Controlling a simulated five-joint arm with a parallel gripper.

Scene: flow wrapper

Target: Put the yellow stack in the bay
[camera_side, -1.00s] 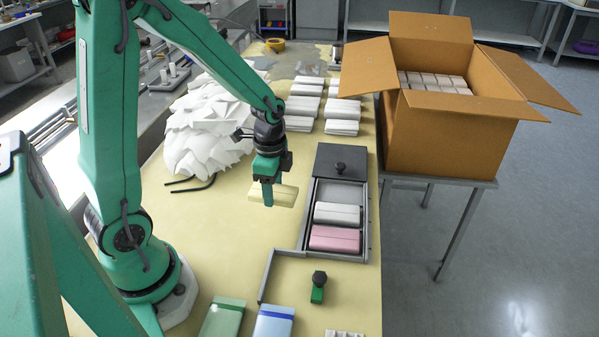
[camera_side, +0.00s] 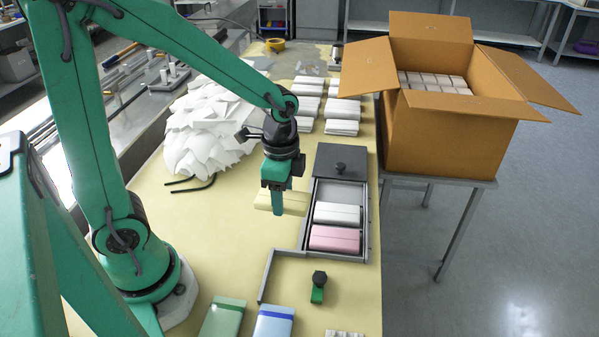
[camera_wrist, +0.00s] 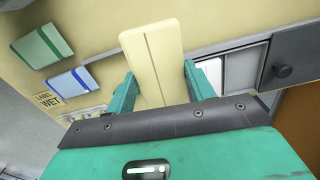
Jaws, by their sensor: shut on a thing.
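My gripper (camera_side: 277,200) is shut on the yellow stack (camera_side: 293,204), a pale yellow folded block with a lengthwise seam. In the wrist view the yellow stack (camera_wrist: 153,50) stands out between the two green fingers (camera_wrist: 163,88). In the side view it shows just left of the bay (camera_side: 310,215), a grey-walled tray. Whether the stack touches the table is hard to tell. A white stack (camera_side: 337,214) and a pink stack (camera_side: 334,238) lie in the bay. Part of the white stack (camera_wrist: 209,76) shows in the wrist view.
A dark plate with a knob (camera_side: 341,160) covers the bay's far end. A green knobbed piece (camera_side: 318,290) stands near its front. Green (camera_side: 222,318) and blue (camera_side: 273,322) packs lie at the front. A white heap (camera_side: 208,130) and white stacks (camera_side: 343,112) are behind.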

